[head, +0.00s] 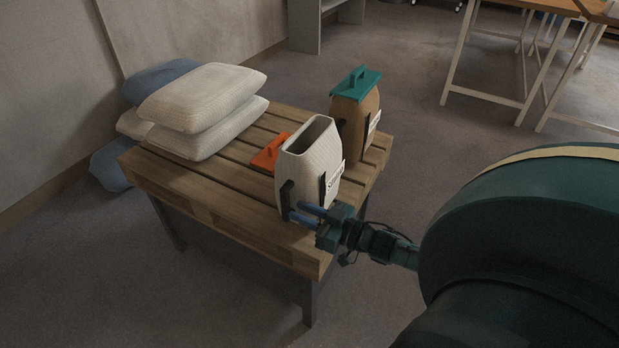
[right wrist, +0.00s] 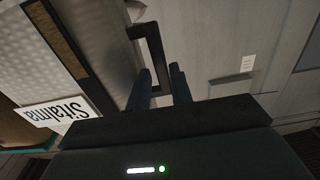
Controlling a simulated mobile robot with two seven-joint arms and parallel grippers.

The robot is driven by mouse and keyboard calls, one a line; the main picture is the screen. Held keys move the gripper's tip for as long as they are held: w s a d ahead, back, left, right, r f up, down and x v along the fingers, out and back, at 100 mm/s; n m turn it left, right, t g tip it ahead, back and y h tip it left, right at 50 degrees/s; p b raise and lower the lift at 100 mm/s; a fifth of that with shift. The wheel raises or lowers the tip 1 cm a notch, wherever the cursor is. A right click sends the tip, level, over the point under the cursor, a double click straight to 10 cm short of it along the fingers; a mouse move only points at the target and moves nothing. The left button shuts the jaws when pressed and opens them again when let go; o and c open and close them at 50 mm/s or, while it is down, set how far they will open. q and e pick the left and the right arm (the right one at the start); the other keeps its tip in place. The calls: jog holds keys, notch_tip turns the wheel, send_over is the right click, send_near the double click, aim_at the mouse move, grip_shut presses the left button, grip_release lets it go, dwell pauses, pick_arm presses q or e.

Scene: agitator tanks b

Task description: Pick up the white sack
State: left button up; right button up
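An open-topped white sack (head: 308,168) with dark side handles and a printed label stands upright near the front right of a wooden pallet. My right gripper (head: 307,213) is at the sack's lower front, its two blue fingers apart. In the right wrist view, a dark handle loop (right wrist: 150,45) reaches between the fingers (right wrist: 160,88), with the pale sack wall (right wrist: 105,45) beside it. I cannot tell whether both fingers touch the handle. My left gripper is out of view.
The pallet (head: 190,188) rests on a dark stand. A brown sack (head: 355,125) with a teal lid stands behind the white one. An orange lid (head: 268,152) lies left of it. Closed pale sacks (head: 205,100) are stacked at the back left.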

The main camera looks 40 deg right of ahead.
jog(key=shift+x, duration=1.4)
jog(key=shift+c, duration=0.4)
grip_shut()
jog(key=shift+r, duration=0.2)
